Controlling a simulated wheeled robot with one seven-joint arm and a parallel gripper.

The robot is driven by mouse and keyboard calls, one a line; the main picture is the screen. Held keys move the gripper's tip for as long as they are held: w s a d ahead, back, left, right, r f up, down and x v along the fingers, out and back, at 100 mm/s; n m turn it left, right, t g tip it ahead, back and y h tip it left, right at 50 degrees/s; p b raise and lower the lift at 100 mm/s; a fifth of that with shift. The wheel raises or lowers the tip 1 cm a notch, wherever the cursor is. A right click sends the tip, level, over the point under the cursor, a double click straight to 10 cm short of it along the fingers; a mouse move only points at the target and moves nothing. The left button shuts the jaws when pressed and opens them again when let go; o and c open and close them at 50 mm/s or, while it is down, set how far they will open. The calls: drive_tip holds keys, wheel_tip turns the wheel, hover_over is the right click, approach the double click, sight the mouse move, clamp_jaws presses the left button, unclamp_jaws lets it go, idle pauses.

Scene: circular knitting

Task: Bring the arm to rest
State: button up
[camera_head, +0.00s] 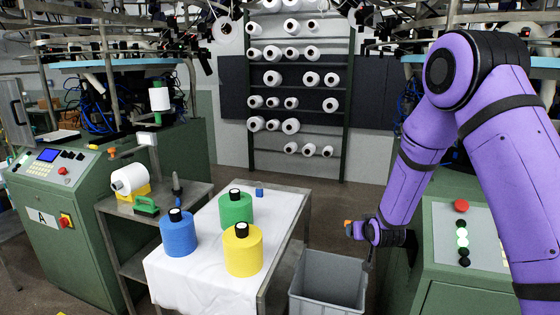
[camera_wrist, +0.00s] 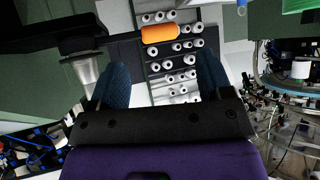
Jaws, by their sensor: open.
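My purple arm comes in from the right in the head view and hangs down beside the right machine. My gripper (camera_head: 356,231) is at its lower end, above the grey bin, pointing left. In the wrist view my gripper (camera_wrist: 164,80) has its two dark blue fingers wide apart with nothing held between them. An orange rounded piece (camera_wrist: 160,33) shows ahead of the fingers. An orange spot (camera_head: 348,223) also shows at the gripper's tip in the head view; I cannot tell what it belongs to.
Blue (camera_head: 178,234), green (camera_head: 236,208) and yellow (camera_head: 242,249) cones stand on a white-clothed table (camera_head: 205,285). The open grey bin (camera_head: 328,284) is right of it. Green machines stand left (camera_head: 60,215) and right (camera_head: 465,240). A yarn rack (camera_head: 345,80) is behind.

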drive_tip(key=s+d+r+g, duration=0.1)
drive_tip(key=s+r+g, duration=0.1)
drive_tip(key=s+r, duration=0.8)
drive_tip(key=s+d+r+g, duration=0.15)
drive_tip(key=s+r, duration=0.45)
drive_tip(key=r, duration=0.8)
drive_tip(key=s+d+r+g, duration=0.1)
drive_tip(key=s+r, duration=0.2)
drive_tip(key=s, duration=1)
drive_tip(key=s+d+r+g, duration=0.1)
drive_tip(key=s+r, duration=0.2)
drive_tip(key=s, duration=1.1)
drive_tip(key=shift+r+h, duration=0.3)
drive_tip(key=shift+r, duration=0.1)
drive_tip(key=shift+w+d+g, duration=0.1)
drive_tip(key=shift+g, duration=0.15)
